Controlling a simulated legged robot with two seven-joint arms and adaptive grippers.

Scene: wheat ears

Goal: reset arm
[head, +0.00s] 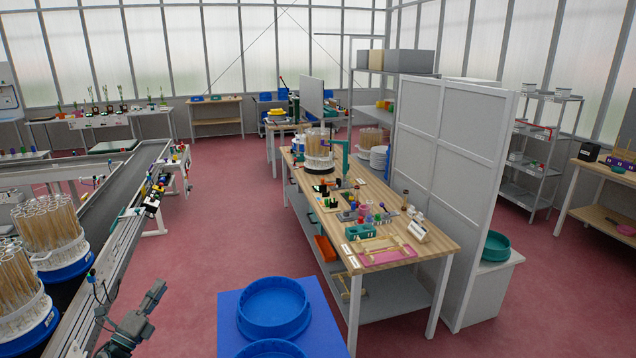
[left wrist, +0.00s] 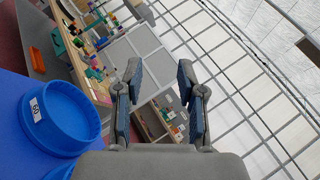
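My left gripper (head: 152,298) is at the lower left of the head view, raised over the red floor between the conveyor and the blue stand. In the left wrist view its two fingers (left wrist: 162,98) stand apart, with nothing between them, so it is open and empty. It touches nothing that I can see. My right gripper is not in either view.
A blue stand (head: 228,318) with blue round trays (head: 272,308) is at the bottom middle. A conveyor (head: 112,225) with tube racks (head: 50,222) runs along the left. A wooden workbench (head: 425,222) with many small items stands right of centre. Red floor (head: 215,225) lies open between.

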